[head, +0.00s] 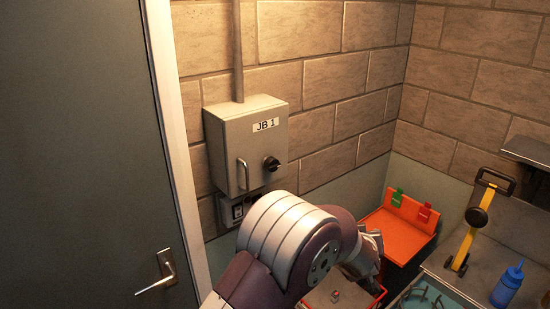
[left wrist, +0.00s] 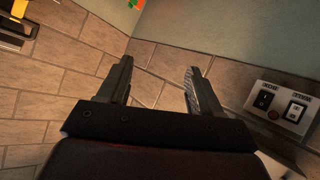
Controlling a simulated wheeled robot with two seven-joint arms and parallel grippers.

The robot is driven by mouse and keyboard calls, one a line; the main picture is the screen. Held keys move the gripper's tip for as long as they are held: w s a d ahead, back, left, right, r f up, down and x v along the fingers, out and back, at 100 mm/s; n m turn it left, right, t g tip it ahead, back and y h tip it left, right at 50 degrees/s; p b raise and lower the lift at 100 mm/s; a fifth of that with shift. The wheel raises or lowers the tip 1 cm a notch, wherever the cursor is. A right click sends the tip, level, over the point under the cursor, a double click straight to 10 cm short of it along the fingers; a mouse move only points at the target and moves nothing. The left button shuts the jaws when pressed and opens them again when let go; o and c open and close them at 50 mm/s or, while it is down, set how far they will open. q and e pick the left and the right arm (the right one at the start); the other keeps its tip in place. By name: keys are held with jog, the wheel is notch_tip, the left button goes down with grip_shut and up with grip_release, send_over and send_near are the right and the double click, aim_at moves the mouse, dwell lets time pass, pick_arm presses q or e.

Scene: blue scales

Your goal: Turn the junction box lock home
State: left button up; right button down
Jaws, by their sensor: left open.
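The grey junction box (head: 228,145), labelled JB 1, is on the brick wall left of centre in the head view. Its door looks shut. The black lock knob (head: 271,163) is on the right of the door front; its exact angle is too small to read. A bar handle (head: 243,175) is at the door's lower left. My left gripper (head: 372,262) is low and to the right of the box, clear of the knob. In the left wrist view its fingers (left wrist: 158,78) are apart with nothing between them. My right gripper is out of view.
A switch panel (left wrist: 279,107) sits low on the wall, partly hidden by my arm in the head view. A grey door (head: 75,150) stands left.

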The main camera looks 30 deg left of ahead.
pick_arm(q)
jog(key=w+a+r+n+t+y, duration=0.1)
jog(key=w+a+r+n+y, duration=0.3)
jog(key=a+r+y, duration=0.15)
jog(key=n+g+y, duration=0.6)
jog(key=n+y, duration=0.1)
jog(key=y, duration=0.2)
send_near(274, 165)
jog(key=p+x, duration=0.5)
jog(key=x, duration=0.4)
jog(key=shift+a+r+p, duration=0.15)
jog(key=shift+a+p, duration=0.1)
jog(key=shift+p, duration=0.1)
jog(key=shift+w+a, duration=0.1)
jog(key=shift+a, duration=0.05)
jog(key=shift+w, duration=0.1)
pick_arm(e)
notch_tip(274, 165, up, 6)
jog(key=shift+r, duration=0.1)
pick_arm(q)
jog(key=c, duration=1)
